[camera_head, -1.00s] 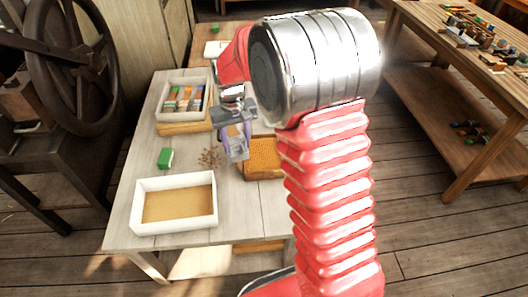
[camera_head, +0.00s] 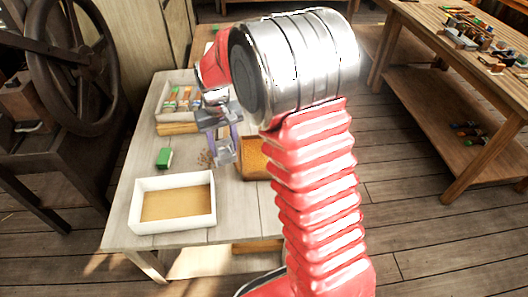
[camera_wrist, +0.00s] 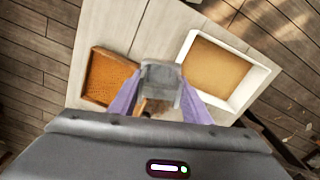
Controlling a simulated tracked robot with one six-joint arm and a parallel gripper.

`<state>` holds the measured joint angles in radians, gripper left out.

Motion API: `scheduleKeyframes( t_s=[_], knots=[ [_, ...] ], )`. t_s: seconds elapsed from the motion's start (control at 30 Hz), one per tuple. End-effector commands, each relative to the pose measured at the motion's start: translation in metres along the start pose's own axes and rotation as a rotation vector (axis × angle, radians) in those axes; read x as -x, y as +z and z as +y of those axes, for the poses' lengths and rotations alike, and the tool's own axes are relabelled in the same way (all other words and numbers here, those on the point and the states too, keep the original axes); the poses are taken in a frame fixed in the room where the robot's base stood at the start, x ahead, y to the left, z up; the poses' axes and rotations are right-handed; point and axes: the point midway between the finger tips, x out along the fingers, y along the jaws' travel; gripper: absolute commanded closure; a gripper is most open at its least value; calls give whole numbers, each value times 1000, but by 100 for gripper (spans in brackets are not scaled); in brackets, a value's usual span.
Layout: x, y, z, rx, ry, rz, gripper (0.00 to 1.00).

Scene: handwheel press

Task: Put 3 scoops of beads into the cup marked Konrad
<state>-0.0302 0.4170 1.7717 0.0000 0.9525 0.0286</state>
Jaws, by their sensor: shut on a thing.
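My gripper (camera_head: 223,150) is over the table, its purple fingers pointing down. In the wrist view it is shut on a grey scoop (camera_wrist: 161,82); I cannot tell whether the scoop holds anything. A wooden tray (camera_head: 257,177) of orange-brown beads stands just right of the gripper, partly behind my arm; it is at the left in the wrist view (camera_wrist: 96,101). I see no cup with the name Konrad; part of the table is hidden by my arm.
A white tray (camera_head: 173,224) with a flat tan filling stands at the front of the table. A green block (camera_head: 164,158) and small brown scattered bits (camera_head: 206,159) lie behind it. A pale box (camera_head: 177,117) with several coloured items stands at the back left. A handwheel press (camera_head: 72,65) stands left.

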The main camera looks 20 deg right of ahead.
Motion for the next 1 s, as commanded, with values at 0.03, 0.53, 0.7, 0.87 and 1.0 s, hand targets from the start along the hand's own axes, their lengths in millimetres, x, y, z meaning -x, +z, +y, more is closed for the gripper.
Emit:
scheduleKeyframes(
  t_s=[0.03,0.53,0.7,0.87,1.0],
  knots=[
    [0,0,0,0,0,0,79],
    [-115,27,13,-4,0,-8,79],
    [-146,39,17,-4,0,-3,79],
    [-150,40,18,-4,0,1,79],
    [-150,40,18,-4,0,1,79]
  ],
)
